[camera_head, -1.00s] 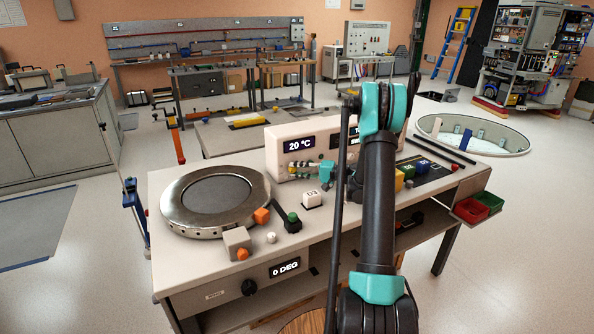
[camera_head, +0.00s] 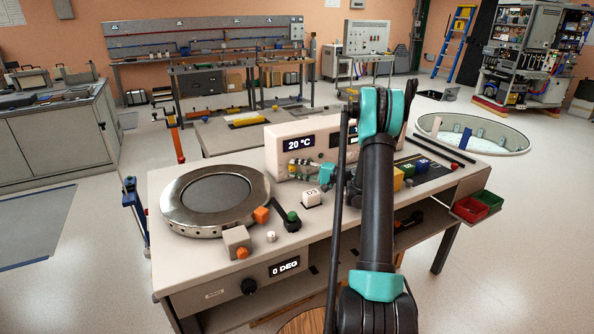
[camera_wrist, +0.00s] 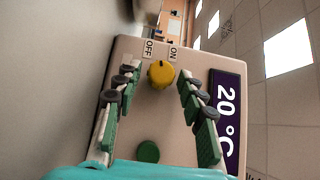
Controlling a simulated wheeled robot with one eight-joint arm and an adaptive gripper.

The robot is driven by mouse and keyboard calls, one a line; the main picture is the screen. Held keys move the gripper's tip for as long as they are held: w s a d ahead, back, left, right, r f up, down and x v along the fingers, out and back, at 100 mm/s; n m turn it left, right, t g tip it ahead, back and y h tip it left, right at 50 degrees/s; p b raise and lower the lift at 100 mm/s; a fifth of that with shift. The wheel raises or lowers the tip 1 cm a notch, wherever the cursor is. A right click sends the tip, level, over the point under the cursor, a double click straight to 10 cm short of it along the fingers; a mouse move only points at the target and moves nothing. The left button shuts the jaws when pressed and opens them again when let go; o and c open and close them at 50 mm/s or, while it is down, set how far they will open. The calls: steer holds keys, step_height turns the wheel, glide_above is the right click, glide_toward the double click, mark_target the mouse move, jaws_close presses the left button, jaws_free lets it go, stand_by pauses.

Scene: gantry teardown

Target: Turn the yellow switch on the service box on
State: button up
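The service box (camera_wrist: 180,52) is a pale box with a 20 °C display; it also stands at the back of the bench in the head view (camera_head: 277,150). In the wrist view its round yellow switch (camera_wrist: 161,75) sits below the OFF and ON labels. A small dark mark shows at the switch's upper edge, but I cannot tell its setting clearly. My gripper (camera_wrist: 158,73) is open, with one green-and-grey finger on each side of the switch. Gaps show between the fingers and the switch. A green round button (camera_wrist: 148,152) lies nearer my palm.
The bench (camera_head: 185,270) holds a round metal plate (camera_head: 172,210), a white block (camera_head: 311,199), a green-topped control (camera_head: 292,221) and orange pieces. My arm crosses the bench and hides part of the box. Red and green bins (camera_head: 471,209) hang at the right end.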

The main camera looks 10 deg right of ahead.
steer(key=shift+o, duration=0.2)
steer(key=shift+d, duration=0.1)
steer(key=v, duration=0.7)
steer(key=shift+s+d, duration=0.15)
steer(key=shift+r, duration=0.25)
steer(key=s+d+r+n+g+h, duration=0.1)
steer(key=s+d+r+n+h, duration=0.35)
steer(key=d+r, duration=0.2)
steer(key=shift+m+y, duration=0.25)
steer(key=shift+m, duration=0.1)
steer(key=x, duration=1.6)
steer(key=shift+w+a+f, duration=0.1)
steer(key=shift+a+f, duration=0.2)
steer(key=shift+f, duration=0.05)
